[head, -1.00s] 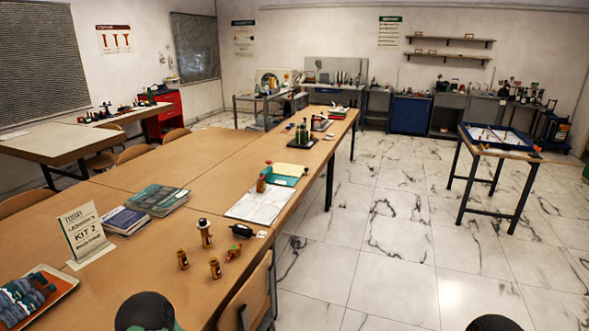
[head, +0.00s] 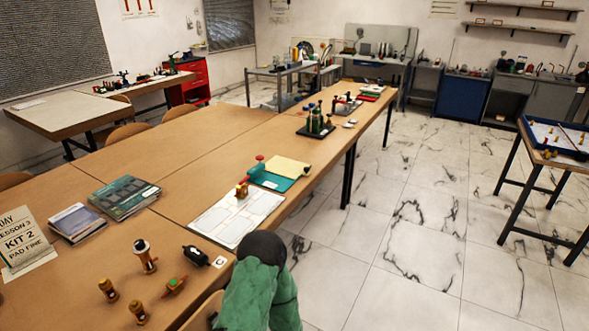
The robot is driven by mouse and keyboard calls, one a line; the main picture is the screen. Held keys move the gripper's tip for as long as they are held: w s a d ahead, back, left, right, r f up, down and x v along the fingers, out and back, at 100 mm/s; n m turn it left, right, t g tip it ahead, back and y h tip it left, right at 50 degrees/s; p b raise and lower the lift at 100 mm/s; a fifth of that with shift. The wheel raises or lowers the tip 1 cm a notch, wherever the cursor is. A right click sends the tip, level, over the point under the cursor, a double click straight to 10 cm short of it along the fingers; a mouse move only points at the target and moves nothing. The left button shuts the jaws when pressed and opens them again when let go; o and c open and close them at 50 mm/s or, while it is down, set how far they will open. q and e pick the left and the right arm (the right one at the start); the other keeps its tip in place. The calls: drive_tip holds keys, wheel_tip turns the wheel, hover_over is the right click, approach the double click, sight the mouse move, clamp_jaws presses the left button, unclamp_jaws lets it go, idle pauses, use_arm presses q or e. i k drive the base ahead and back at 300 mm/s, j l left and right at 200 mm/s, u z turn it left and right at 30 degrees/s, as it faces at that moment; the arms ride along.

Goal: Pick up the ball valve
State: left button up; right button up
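A small brass fitting with a green and red top (head: 175,286), which looks like the ball valve, lies on the near end of the long brown table (head: 190,140) in the head view. Two small upright brass fittings (head: 108,289) and (head: 137,308) stand to its left and front. A taller brass and black piece with a pale band (head: 145,257) stands behind it. A black fitting (head: 195,257) lies behind it to the right, beside a small white card marked C (head: 220,262). Neither gripper is in view.
A white sheet (head: 235,217) has a brass piece (head: 242,189) on its far part. A teal folder (head: 273,183), books (head: 125,196) and a KIT 2 sign (head: 22,245) also lie or stand on the table.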

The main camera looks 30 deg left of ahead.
sight(242, 193)
drive_tip(key=i+u, duration=0.2)
drive_tip(key=i, duration=0.3)
drive_tip(key=i+l+u, duration=0.25)
drive_tip(key=i, duration=0.3)
drive_tip(key=i+l+u, duration=0.2)
drive_tip(key=i, duration=0.3)
drive_tip(key=i+u, duration=0.15)
drive_tip(key=u, duration=0.25)
drive_tip(key=i+l+u, duration=0.15)
drive_tip(key=u, duration=0.3)
drive_tip(key=i+l+u, duration=0.15)
drive_tip(key=u, duration=0.25)
drive_tip(key=i+l+u, duration=0.15)
drive_tip(key=u, duration=0.3)
drive_tip(key=l+u, duration=0.25)
drive_tip(key=u, duration=0.15)
drive_tip(key=i, duration=0.05)
